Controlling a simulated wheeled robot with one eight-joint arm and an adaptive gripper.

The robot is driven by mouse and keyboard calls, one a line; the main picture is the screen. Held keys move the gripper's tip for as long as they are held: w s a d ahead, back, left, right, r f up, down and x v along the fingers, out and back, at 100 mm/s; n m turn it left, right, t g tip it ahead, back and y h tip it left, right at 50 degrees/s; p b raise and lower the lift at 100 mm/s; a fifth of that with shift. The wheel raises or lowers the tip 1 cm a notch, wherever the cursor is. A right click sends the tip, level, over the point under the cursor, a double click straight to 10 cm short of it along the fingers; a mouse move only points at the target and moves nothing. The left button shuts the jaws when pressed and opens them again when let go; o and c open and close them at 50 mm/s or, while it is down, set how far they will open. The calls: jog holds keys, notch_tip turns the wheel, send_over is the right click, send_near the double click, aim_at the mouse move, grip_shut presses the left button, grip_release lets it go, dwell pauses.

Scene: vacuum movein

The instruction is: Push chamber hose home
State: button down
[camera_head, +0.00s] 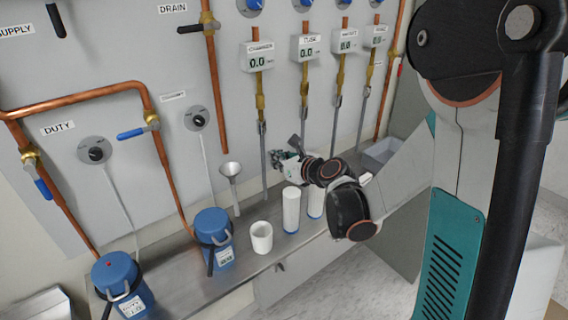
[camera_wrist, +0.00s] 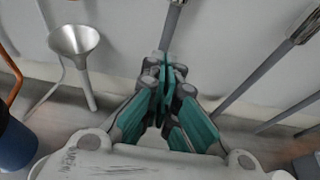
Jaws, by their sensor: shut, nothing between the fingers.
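The chamber hose (camera_head: 264,165) is a thin grey hose hanging below the gauge labelled CHAMBER (camera_head: 258,57), under a brass fitting (camera_head: 260,100) on the wall panel. Its upper end meets a grey metal collar (camera_head: 262,128); how deeply it is seated is too small to tell. My gripper (camera_head: 277,157) is just right of the hose, around the middle of its length. In the wrist view my gripper (camera_wrist: 165,74) has its teal fingers together and empty. The hose (camera_wrist: 170,30) runs up from behind the fingertips; whether they touch it is unclear.
Similar hoses hang to the right, one under the neighbouring gauge (camera_head: 306,47). A metal funnel (camera_head: 231,169) stands left. A grey bin (camera_head: 381,152) lies right.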

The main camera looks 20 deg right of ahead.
aim_at(264, 131)
jog(key=b+x, duration=0.1)
jog(key=x, duration=0.3)
jog(key=shift+w+a+f, duration=0.1)
jog(key=shift+w+f, duration=0.1)
jog(key=r, duration=0.3)
jog(key=shift+s, duration=0.2)
jog(key=shift+r, duration=0.7)
notch_tip(264, 131, up, 4)
jog(key=p, duration=0.3)
jog(key=shift+r, duration=0.15)
jog(key=shift+w, duration=0.15)
